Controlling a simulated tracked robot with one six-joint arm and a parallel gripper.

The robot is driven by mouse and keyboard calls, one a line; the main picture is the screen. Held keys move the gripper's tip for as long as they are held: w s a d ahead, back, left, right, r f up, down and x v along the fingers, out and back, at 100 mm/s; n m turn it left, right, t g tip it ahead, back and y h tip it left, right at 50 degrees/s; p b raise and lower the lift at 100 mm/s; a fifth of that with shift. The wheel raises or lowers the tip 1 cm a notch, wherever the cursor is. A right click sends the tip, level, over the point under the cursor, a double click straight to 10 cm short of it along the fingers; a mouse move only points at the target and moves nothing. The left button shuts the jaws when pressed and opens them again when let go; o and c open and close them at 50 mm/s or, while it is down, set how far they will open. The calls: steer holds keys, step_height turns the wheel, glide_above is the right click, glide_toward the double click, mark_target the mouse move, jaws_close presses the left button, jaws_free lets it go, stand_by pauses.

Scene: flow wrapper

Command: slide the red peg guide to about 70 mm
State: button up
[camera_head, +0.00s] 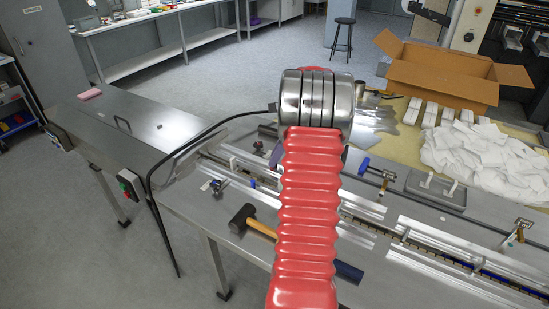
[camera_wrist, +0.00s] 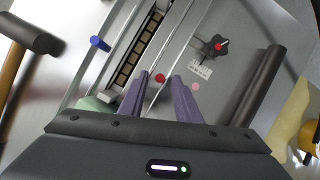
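In the wrist view, a small red round peg top (camera_wrist: 160,78) shows between the two purple fingertips of my gripper (camera_wrist: 161,80). The fingers are apart, with a gap on each side of the peg top; I cannot tell its depth relative to the tips. A bright rail runs past it. A small white scale label (camera_wrist: 200,70) lies to the right, its marks too small to read. A blue peg (camera_wrist: 98,42) stands across the channel to the left. In the head view my arm hides the peg guide and most of my gripper.
A black star knob with a red centre (camera_wrist: 218,47) is beside the label. A mallet (camera_head: 244,216) lies on the steel machine bed (camera_head: 190,215). A dark cylinder (camera_wrist: 262,85) lies at the right. A cardboard box (camera_head: 440,75) and white packets (camera_head: 480,150) stand behind.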

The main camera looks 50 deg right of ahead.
steer(key=shift+w+a+f, duration=0.15)
steer(key=shift+w+f, duration=0.05)
steer(key=shift+f, duration=0.35)
steer(key=shift+c, duration=0.5)
jaws_close()
